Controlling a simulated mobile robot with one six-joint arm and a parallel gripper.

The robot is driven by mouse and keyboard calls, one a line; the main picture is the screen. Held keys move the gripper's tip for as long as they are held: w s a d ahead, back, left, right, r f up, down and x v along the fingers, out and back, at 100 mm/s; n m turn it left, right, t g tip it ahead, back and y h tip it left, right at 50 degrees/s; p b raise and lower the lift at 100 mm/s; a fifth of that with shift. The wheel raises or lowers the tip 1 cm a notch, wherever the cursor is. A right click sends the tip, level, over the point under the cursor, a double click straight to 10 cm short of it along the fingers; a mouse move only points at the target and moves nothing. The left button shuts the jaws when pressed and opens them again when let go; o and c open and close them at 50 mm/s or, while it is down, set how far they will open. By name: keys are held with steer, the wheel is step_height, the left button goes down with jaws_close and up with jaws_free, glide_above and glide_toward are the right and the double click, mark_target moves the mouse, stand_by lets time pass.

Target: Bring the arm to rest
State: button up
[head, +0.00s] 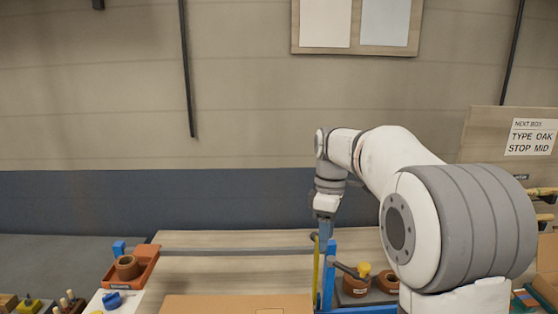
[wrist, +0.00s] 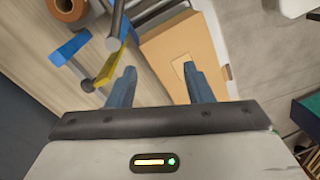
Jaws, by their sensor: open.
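My arm is raised at the right of the head view and bends down to my gripper (head: 325,226), which hangs over the wood-topped bench. In the wrist view my gripper (wrist: 160,86) has its two blue fingers spread wide, with nothing between them. A blue frame with a yellow lever (head: 316,268) stands directly below and close to my gripper. In the wrist view the yellow lever (wrist: 108,68) appears beside the left finger. I cannot tell whether finger and lever touch. The fingertips partly overlap the frame in the head view.
A cardboard box (head: 235,305) lies at the bench front and also shows in the wrist view (wrist: 184,45). An orange tray (head: 146,266) holds a brown ring at left. Brown pots (head: 355,286) stand right of the frame. A sign (head: 531,137) reads "TYPE OAK STOP MID".

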steer(key=s+d+f+m+t, duration=0.1)
steer(key=s+m, duration=0.3)
steer(key=s, duration=0.4)
steer(key=s+d+f+m+t, duration=0.1)
steer(key=s+f+m+t, duration=0.1)
steer(key=s+m, duration=0.3)
steer(key=s+d+f+m+t, duration=0.1)
steer(key=s+d+f+m, duration=0.1)
steer(key=s, duration=1)
steer(key=f+m, duration=0.1)
steer(key=m, duration=0.1)
steer(key=shift+f+m+t, duration=0.25)
steer(key=shift+m+t, duration=0.15)
